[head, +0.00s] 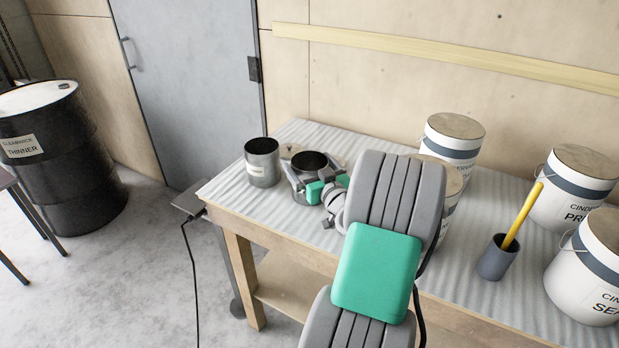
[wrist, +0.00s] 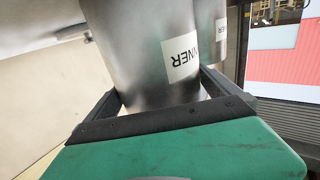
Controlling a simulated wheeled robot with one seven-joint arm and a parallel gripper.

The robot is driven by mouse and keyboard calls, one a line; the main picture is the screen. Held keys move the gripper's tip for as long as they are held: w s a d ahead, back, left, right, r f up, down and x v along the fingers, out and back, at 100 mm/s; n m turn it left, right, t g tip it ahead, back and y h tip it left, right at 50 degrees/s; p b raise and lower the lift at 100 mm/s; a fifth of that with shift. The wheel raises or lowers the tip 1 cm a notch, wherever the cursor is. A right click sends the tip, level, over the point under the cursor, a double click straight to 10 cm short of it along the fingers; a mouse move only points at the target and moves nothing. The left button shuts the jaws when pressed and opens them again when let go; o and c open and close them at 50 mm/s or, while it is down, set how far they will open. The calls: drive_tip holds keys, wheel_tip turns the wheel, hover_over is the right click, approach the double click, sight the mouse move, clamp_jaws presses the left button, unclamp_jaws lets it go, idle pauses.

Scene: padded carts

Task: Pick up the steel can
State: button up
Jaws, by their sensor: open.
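Two open-topped steel cans stand upright near the left end of the cart. One steel can (head: 262,165) is at the left, with a pale label, clear of my arm. The other steel can (head: 311,163) is just right of it, at my gripper (head: 309,178). In the wrist view this nearer can (wrist: 150,65) stands between the two open fingers of my gripper (wrist: 158,88). Its label, partly readable as "NNER", appears upside down. The left can shows behind it (wrist: 209,30). I cannot tell whether either finger touches the can. The gripper hides part of the can's lower side.
White paint pails (head: 454,143) stand at the back and right of the padded cart (head: 305,229). A dark cup (head: 496,260) holds a yellow stick. A plywood wall (head: 390,65) closes off the back. A black drum (head: 65,150) stands on the floor at left.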

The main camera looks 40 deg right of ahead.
drive_tip(key=shift+w, duration=0.25)
drive_tip(key=shift+d, duration=0.1)
drive_tip(key=c, duration=1.7)
